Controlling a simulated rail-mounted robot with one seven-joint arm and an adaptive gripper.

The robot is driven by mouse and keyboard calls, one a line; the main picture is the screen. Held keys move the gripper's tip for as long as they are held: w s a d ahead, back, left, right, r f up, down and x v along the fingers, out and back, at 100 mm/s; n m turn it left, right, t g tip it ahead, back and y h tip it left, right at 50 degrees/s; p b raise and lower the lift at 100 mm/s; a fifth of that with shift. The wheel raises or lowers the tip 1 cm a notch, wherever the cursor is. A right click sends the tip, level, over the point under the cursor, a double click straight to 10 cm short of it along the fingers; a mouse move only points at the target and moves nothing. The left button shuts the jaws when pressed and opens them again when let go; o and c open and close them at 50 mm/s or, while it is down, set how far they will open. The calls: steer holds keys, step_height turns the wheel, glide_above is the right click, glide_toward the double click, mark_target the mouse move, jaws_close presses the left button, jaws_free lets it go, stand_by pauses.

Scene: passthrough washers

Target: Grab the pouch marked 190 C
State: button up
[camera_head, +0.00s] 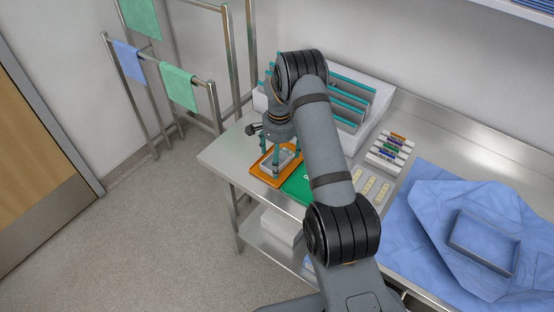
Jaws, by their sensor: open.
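My gripper (285,155) is at the left end of the steel table, pointing down over an orange tray (262,170). It is open, with its fingers on either side of a small grey-white item (279,161) in the tray. I cannot tell whether the fingers touch it. No pouch marked 190 C can be read from here. My arm hides part of the table behind and right of the gripper.
A green mat (298,187) lies right of the orange tray. A white rack (372,105) with teal dividers stands behind.

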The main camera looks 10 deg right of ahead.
steer(key=shift+s, duration=0.1)
steer(key=shift+c, duration=1.6)
steer(key=c, duration=0.5)
steer(key=shift+c, duration=0.3)
